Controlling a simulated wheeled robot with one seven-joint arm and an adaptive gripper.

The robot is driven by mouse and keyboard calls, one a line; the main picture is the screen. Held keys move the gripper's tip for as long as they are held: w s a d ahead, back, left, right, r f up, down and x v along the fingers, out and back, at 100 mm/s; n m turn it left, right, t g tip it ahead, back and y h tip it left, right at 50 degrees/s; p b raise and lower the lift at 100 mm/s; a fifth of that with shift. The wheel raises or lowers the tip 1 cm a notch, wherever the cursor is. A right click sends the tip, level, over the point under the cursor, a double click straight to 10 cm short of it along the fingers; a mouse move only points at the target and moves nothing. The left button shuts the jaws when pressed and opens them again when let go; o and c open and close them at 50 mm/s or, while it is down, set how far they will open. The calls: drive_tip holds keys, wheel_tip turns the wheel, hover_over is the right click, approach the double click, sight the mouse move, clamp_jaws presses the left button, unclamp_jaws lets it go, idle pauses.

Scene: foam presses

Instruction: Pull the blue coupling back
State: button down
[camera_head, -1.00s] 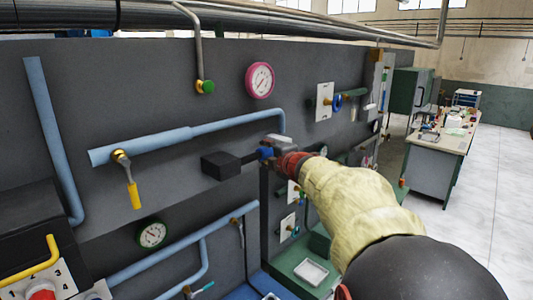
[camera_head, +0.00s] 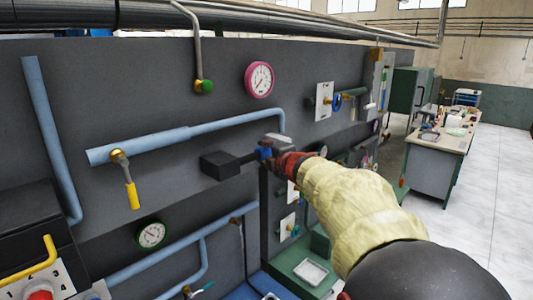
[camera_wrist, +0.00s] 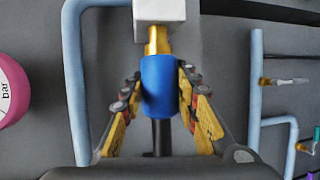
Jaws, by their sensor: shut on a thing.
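The blue coupling (camera_wrist: 160,88) is a short blue cylinder, in the middle of the wrist view, with a brass stem (camera_wrist: 157,40) leading from it to a pale block (camera_wrist: 158,11). My gripper (camera_wrist: 159,92) has a finger on each side of the coupling and is shut on it. A dark rod shows on the other side of the coupling. In the head view the coupling (camera_head: 265,154) is small, between a black box (camera_head: 220,164) on a rod and my gripper's red and dark wrist. My arm covers part of the area around it there.
A blue pipe (camera_head: 200,131) runs along the grey panel close to the coupling. A yellow-handled valve (camera_head: 132,185) and a pink gauge (camera_head: 259,80) sit nearby. A workbench (camera_head: 433,150) stands at the right, with open floor beside it.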

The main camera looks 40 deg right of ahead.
sight(256, 156)
drive_tip(key=a, duration=0.4)
drive_tip(key=shift+s+f+b, duration=0.1)
drive_tip(key=shift+b, duration=0.25)
drive_tip(key=shift+d, duration=0.15)
drive_tip(key=c, duration=1.8)
unclamp_jaws()
drive_tip(key=o, duration=0.3)
drive_tip(key=shift+a, duration=0.3)
drive_tip(key=shift+o, duration=0.8)
drive_tip(key=shift+d, duration=0.15)
drive_tip(key=shift+s, duration=0.15)
